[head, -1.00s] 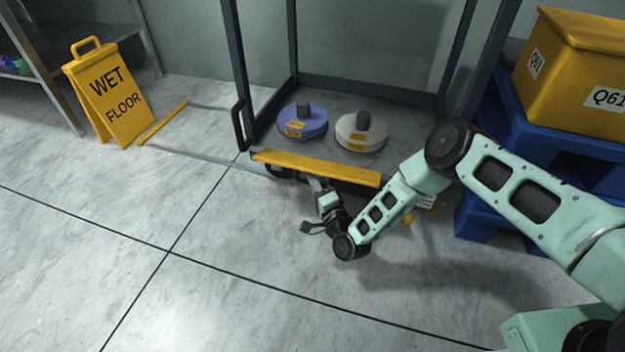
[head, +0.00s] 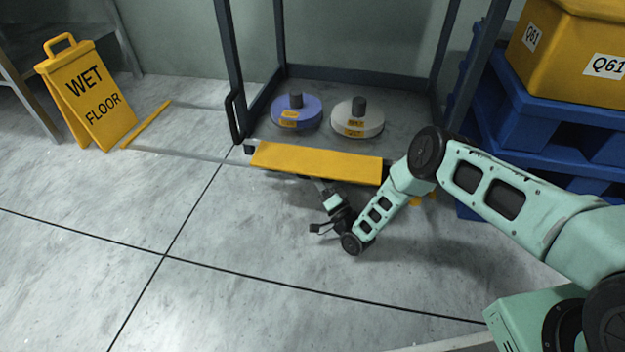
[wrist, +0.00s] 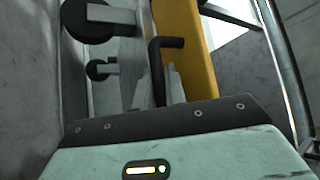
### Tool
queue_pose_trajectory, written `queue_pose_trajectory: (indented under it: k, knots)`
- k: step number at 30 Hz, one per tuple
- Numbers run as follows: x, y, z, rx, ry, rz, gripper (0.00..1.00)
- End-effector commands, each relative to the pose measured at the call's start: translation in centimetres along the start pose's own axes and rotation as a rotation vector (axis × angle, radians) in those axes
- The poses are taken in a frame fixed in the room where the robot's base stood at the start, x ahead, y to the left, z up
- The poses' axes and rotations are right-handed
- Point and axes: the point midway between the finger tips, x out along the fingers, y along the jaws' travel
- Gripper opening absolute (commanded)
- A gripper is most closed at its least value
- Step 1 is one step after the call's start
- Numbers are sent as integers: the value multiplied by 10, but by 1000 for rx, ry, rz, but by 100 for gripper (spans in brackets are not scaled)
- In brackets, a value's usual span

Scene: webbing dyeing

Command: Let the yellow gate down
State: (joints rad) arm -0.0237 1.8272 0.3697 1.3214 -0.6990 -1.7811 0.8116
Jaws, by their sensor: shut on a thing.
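The yellow gate (head: 318,163) spans the front of the dark metal cage in the head view. Its broad face shows from above. In the wrist view the gate (wrist: 192,45) is a yellow strip right of a black bent handle (wrist: 155,62). My gripper (head: 322,185) is at the near side of the gate, under its front edge. In the wrist view the fingers (wrist: 172,86) are shut on the handle, close against the gate. The head view does not show the fingertips clearly.
Inside the cage stand a purple reel (head: 297,112) and a white reel (head: 357,118). A wet floor sign (head: 88,95) stands left, near a yellow bar (head: 146,124) on the floor. Blue pallets (head: 530,130) bearing a yellow bin (head: 575,55) stand right. Floor in front is clear.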

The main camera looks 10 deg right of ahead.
Motion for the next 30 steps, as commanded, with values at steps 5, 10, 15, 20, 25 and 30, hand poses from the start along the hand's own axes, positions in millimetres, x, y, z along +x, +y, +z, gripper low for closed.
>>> queue_pose_trajectory:
  k: [5,10,15,20,25,30]
  knots:
    - [0,0,-2,-4,3,-1,0]
    - [0,0,-2,-3,3,-1,24]
    - [0,0,-1,-2,2,-2,34]
    - [2,-4,-2,-1,1,-2,34]
    - [11,-22,-11,0,1,-3,34]
    - [25,-50,-25,-1,3,-7,34]
